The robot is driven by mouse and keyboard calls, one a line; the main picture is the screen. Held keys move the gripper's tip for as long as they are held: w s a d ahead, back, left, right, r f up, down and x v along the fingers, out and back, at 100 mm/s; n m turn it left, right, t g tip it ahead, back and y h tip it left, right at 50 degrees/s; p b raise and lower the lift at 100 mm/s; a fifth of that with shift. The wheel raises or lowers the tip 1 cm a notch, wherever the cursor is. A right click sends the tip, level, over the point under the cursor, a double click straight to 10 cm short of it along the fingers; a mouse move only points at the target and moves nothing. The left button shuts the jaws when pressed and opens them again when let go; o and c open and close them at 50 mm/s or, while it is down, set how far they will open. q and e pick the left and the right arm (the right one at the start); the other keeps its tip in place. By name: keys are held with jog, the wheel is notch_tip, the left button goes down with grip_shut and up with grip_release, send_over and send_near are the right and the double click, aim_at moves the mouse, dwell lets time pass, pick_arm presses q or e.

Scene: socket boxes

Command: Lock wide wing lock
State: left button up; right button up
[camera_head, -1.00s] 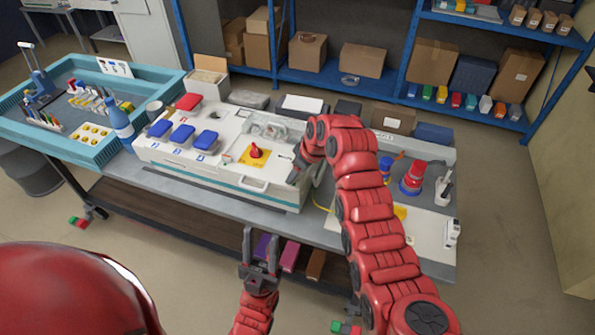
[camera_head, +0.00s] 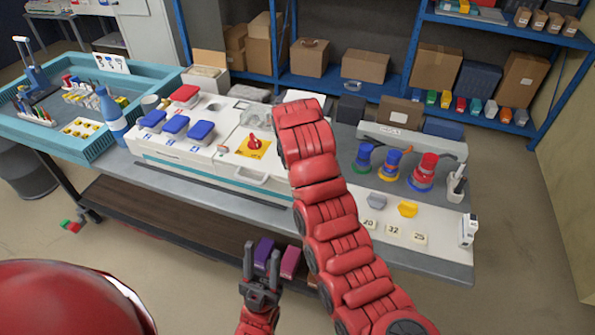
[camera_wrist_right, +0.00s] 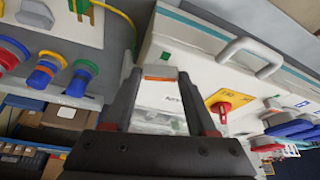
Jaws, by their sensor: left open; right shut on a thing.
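My right gripper (camera_wrist_right: 160,90) shows in the right wrist view with its two fingers in front of the right end of the white box (camera_wrist_right: 205,50). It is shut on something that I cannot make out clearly. Between the fingers are a white surface with an orange label (camera_wrist_right: 160,75) and a clear part below. The wide wing lock cannot be told apart there. In the head view my red right arm hides this gripper and that end of the white box (camera_head: 200,165). My left gripper (camera_head: 262,263) is open and empty, in front of the bench's front edge.
A red knob (camera_head: 254,143) sits on a yellow plate on the box. The box has a white front handle (camera_head: 250,178) and blue lids (camera_head: 175,127) on top. Several colored sockets (camera_head: 390,165) stand to the right. A teal tray (camera_head: 100,145) is at the left.

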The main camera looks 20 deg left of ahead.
jog(key=shift+a+m+h+b, duration=0.1)
jog(key=shift+m+h+b, duration=0.6)
jog(key=shift+m+b, duration=0.8)
jog(key=o, duration=1.4)
jog(key=shift+c, duration=0.2)
jog(key=shift+r, duration=0.1)
